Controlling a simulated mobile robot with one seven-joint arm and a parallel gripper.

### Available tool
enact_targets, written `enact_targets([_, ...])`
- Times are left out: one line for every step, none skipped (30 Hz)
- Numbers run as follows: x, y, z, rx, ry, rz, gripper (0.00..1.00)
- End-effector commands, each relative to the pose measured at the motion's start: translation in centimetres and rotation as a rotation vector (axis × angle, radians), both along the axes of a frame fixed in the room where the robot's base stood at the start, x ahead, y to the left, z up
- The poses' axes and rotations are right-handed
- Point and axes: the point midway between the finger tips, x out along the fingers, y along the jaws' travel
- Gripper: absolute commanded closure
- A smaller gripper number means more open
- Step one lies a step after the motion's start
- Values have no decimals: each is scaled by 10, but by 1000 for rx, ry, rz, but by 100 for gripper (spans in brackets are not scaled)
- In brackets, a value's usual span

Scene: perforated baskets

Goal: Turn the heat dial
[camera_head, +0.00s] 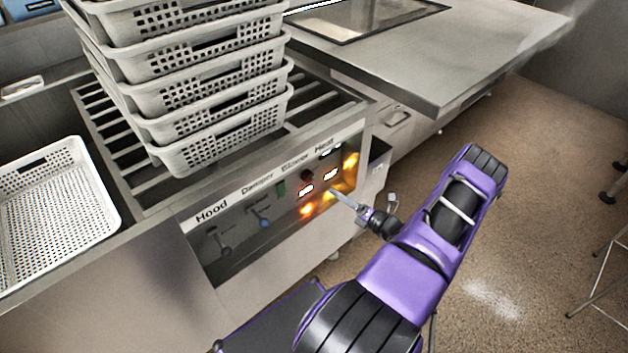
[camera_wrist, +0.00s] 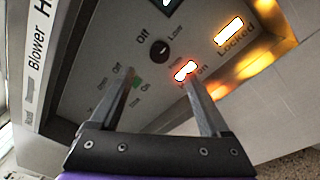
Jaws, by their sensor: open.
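A round black dial (camera_wrist: 159,49) with "Off" and "Low" marked around it sits on the control panel in the wrist view. In the head view it appears as a small dark knob (camera_head: 307,175) below the "Heat" label. My gripper (camera_wrist: 158,77) is open and empty. Its fingers are spread apart, and the dial shows between and beyond the tips, not gripped. In the head view, my gripper (camera_head: 333,192) is in front of the right part of the panel. The exact gap between the fingertips and the panel cannot be told.
A green switch (camera_wrist: 135,84) and a glowing red light (camera_wrist: 185,71) are beside the dial. A lit "Locked" indicator (camera_wrist: 229,32) is to the right. A blue-knobbed lever (camera_head: 263,221) is further left on the panel. Stacked white baskets (camera_head: 225,137) stand on slats above.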

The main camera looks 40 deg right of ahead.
Motion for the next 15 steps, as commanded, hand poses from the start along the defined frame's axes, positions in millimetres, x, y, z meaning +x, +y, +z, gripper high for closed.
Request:
enact_targets([12,3,0,-1,-2,3,20])
enact_targets([19,4,-1,-1,0,4,20])
enact_targets([27,6,-1,-1,0,4,20])
enact_targets([34,7,-1,-1,-2,3,20])
enact_targets([40,9,-1,-2,-1,4,20])
enact_targets([49,10,-1,-2,0,4,20])
enact_targets([55,11,-1,-2,0,4,20])
enact_targets([61,13,-1,-2,0,4,20])
enact_targets([69,14,-1,-2,0,4,20])
enact_targets([74,14,-1,-2,-1,3,20])
enact_targets([79,16,-1,-1,1,3,20])
enact_targets([85,17,-1,-1,0,4,20])
enact_targets([89,17,-1,-1,1,3,20])
enact_targets([92,18,-1,-1,1,3,20])
enact_targets([97,19,-1,-2,0,2,20])
